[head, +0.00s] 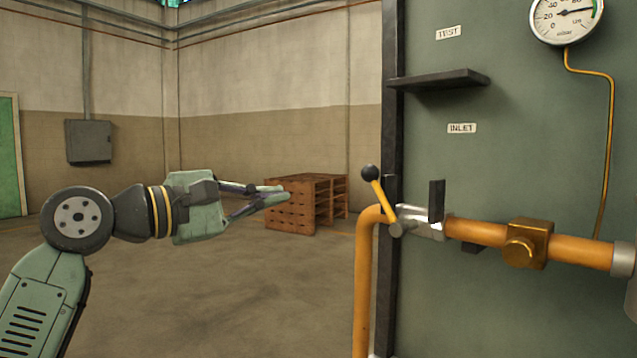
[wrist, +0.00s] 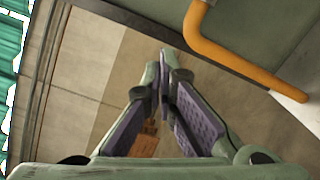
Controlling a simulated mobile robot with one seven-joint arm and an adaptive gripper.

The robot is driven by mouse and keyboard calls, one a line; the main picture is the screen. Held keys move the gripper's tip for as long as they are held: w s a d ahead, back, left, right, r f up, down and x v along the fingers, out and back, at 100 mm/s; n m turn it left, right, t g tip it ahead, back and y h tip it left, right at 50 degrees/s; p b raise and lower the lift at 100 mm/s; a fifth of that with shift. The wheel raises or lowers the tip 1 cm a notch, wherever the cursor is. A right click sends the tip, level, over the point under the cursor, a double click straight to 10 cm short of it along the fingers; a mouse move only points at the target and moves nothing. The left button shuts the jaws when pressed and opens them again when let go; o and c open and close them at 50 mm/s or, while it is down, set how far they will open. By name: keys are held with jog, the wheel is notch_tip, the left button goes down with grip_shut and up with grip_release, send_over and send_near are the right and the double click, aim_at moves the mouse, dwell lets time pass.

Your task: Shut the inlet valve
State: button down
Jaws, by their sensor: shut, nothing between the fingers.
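The inlet valve (head: 420,228) is a silvery body on the orange pipe, below a white INLET label (head: 461,128). My gripper (head: 285,192) is shut and empty, in the air to the left of the knob with a clear gap in the picture. In the wrist view my gripper (wrist: 164,72) shows its fingertips together. The lever and knob are not visible there; an orange pipe bend (wrist: 212,50) is.
A dark shelf (head: 440,79) juts from the green panel above the valve. A dark upright plate (head: 436,200) stands just right of the lever. A brass fitting (head: 528,243) and a gauge (head: 566,18) are further right. Wooden pallets (head: 290,215) are stacked behind my gripper.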

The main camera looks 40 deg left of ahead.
jog(key=w+d+r+p, duration=0.1)
jog(key=w+d+p, duration=0.2)
jog(key=w, duration=0.7)
jog(key=shift+d+r+p, duration=0.35)
jog(key=shift+d+r, duration=0.05)
jog(key=shift+d, duration=0.65)
jog(key=shift+d, duration=0.1)
jog(key=shift+d+r+m+b, duration=0.15)
jog(key=shift+r+m+b, duration=0.15)
jog(key=shift+m+b, duration=0.1)
jog(key=shift+d+r, duration=0.15)
notch_tip(320, 180, up, 3)
jog(key=m+b, duration=0.3)
jog(key=m, duration=0.3)
send_over(382, 198)
jog(key=s+a, duration=0.1)
jog(key=s, duration=0.1)
jog(key=shift+s+a+r, duration=0.15)
jog(key=shift+s+r, duration=0.05)
